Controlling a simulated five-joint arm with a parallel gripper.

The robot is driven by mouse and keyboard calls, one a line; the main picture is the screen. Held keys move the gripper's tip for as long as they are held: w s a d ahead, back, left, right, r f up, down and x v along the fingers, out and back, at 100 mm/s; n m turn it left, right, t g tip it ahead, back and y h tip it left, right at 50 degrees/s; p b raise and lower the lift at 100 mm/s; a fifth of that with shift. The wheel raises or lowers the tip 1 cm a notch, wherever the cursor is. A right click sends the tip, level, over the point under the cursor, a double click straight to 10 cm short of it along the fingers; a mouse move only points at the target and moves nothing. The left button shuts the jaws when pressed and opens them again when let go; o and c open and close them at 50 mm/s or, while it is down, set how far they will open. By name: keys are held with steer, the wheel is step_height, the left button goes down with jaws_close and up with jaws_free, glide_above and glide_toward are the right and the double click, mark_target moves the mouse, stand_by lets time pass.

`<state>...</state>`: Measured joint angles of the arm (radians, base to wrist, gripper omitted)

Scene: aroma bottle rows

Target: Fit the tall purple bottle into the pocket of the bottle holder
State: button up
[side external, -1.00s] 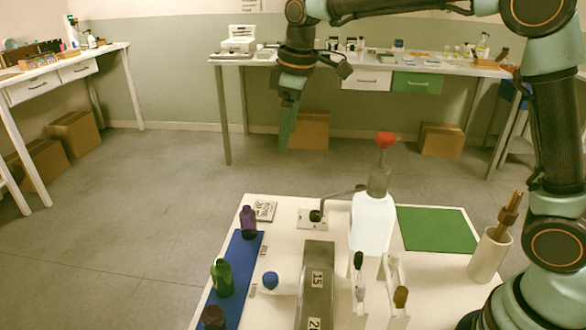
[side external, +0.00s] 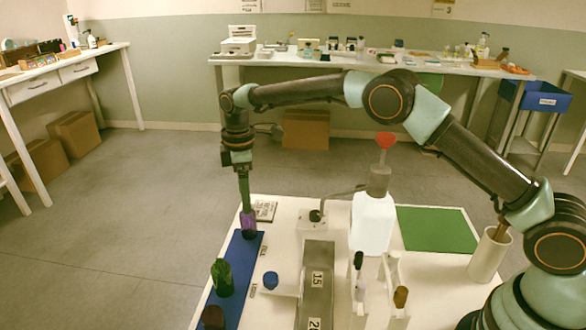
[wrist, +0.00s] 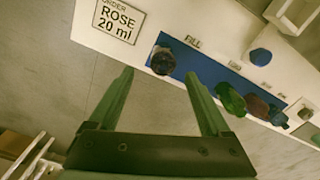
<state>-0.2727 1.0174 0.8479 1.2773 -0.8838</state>
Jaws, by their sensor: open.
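The tall purple bottle (side external: 248,225) stands upright at the far end of the blue strip (side external: 239,253) on the white table. My gripper (side external: 246,208) points down, with its fingertips at the bottle's top in the side view. In the wrist view the bottle (wrist: 163,62) shows just past the two spread fingertips of my gripper (wrist: 160,74), and the jaws are open. I cannot tell whether a finger touches it. I cannot surely tell which fixture is the bottle holder, and its pocket is not clear.
A green bottle (side external: 222,278) and a dark bottle (side external: 213,317) stand nearer on the strip. A blue-capped item (side external: 270,280) and a grey numbered block (side external: 316,275) are to the right. A white dispenser (side external: 372,225) with red top stands behind. A sign (side external: 265,211) lies beside the bottle.

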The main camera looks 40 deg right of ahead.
mark_target(248, 218)
steer(key=f, duration=0.7)
steer(key=shift+s+f, duration=0.1)
steer(key=shift+s, duration=0.2)
jaws_close()
